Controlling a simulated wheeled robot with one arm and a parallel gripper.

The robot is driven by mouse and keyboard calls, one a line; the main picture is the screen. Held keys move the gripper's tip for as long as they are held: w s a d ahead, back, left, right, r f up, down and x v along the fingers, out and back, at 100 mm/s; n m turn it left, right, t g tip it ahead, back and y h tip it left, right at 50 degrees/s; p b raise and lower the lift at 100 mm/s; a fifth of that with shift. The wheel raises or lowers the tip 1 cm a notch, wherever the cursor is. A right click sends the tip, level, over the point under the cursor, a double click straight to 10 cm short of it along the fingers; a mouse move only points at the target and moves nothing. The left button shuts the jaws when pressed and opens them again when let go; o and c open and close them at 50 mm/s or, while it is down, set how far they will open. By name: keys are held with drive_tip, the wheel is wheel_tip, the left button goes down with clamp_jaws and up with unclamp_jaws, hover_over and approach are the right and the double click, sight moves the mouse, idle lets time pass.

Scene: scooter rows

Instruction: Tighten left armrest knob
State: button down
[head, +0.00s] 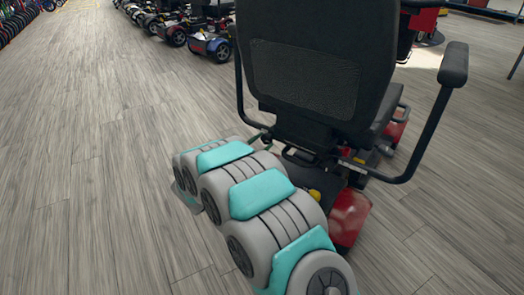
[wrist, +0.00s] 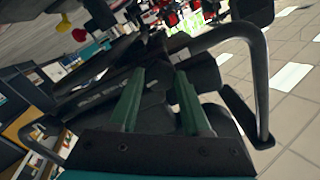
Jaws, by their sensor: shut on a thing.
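The scooter's black seat (head: 310,60) is seen from behind in the head view. The left armrest (head: 240,90) is a black bent bar running down to the seat's underside. My gripper (wrist: 160,85) shows in the wrist view with its two green fingers around a dark part under the seat, which fits the left armrest knob (wrist: 158,100); its outline is hard to make out against other black parts. In the head view my arm reaches to the seat's lower left, and the knob cannot be made out there.
The right armrest (head: 433,110) stands out to the right. A red scooter body part (head: 348,215) is close beside my arm. More scooters (head: 190,28) stand in a row at the back. The wooden floor (head: 80,160) on the left is clear.

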drive_tip(key=shift+f+m+b, duration=0.35)
drive_tip(key=shift+m+b, duration=0.65)
drive_tip(key=shift+b, duration=0.05)
drive_tip(key=m+b, duration=0.2)
drive_tip(key=shift+r+m, duration=0.15)
drive_tip(key=shift+m, duration=0.25)
drive_tip(key=m, duration=0.3)
drive_tip(key=shift+r+m+b, duration=0.1)
drive_tip(key=shift+m+b, duration=0.2)
drive_tip(key=shift+b, duration=0.1)
drive_tip(key=m, duration=0.5)
drive_tip(key=shift+r+m, duration=0.1)
drive_tip(key=shift+m, duration=0.2)
drive_tip(key=m, duration=0.4)
drive_tip(key=shift+d+m, duration=0.1)
drive_tip(key=shift+m, duration=0.5)
drive_tip(key=shift+c, duration=1.8)
unclamp_jaws()
